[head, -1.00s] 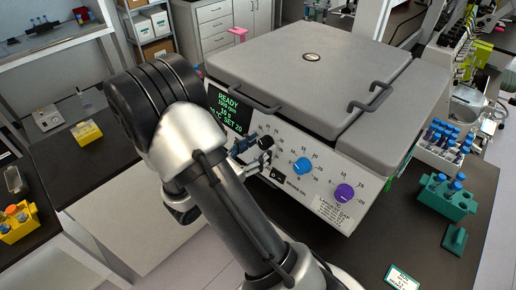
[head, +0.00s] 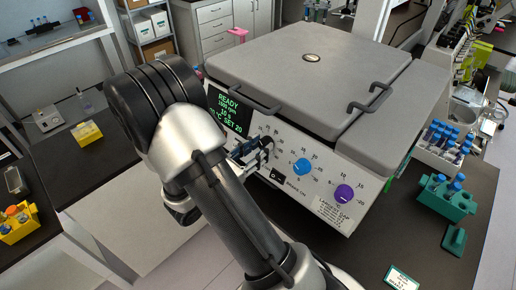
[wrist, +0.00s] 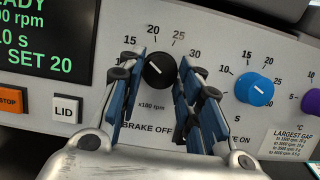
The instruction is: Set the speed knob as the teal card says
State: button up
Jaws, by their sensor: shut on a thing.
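The black speed knob (wrist: 160,70), marked x100 rpm, is on the machine's front panel. My gripper (wrist: 164,68) has its blue fingers on both sides of the knob and is shut on it. In the wrist view a small pale mark shows on the left of the knob's face; its exact setting is hard to read. Numbers 15, 20, 25 and 30 show around it. In the head view my gripper (head: 266,146) largely hides the knob. A small white card with a teal edge (head: 402,278) lies on the dark bench at the lower right; its writing is too small to read.
A blue knob (wrist: 254,89) and a purple knob (wrist: 312,101) are to the right on the panel. The green display (wrist: 45,35) reads SET 20 at its bottom. LID (wrist: 66,108) and STOP (wrist: 12,100) buttons are at the left. A teal tube rack (head: 445,203) stands right of the machine.

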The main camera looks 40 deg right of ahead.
jog(key=n+t+p, duration=0.1)
jog(key=n+p, duration=0.3)
jog(key=n, duration=0.1)
jog(key=shift+s+r+t, duration=0.2)
jog(key=shift+t, duration=0.2)
jog(key=n+p, duration=0.2)
jog(key=n+t+y+p, duration=0.1)
jog(key=n, duration=0.1)
jog(key=shift+s+d+r+t+p, duration=0.1)
jog(key=shift+s+t+p, duration=0.05)
jog(key=shift+t+p, duration=0.2)
jog(key=n+y+p, duration=0.1)
jog(key=n+p, duration=0.2)
jog(key=n, duration=0.1)
jog(key=shift+t, duration=0.35)
jog(key=shift+s+n+t+y+p, duration=0.1)
jog(key=shift+n+t+y+p, duration=0.4)
jog(key=shift+n+p, duration=1.2)
jog(key=shift+n+g+y, duration=0.3)
jog(key=o, duration=1.1)
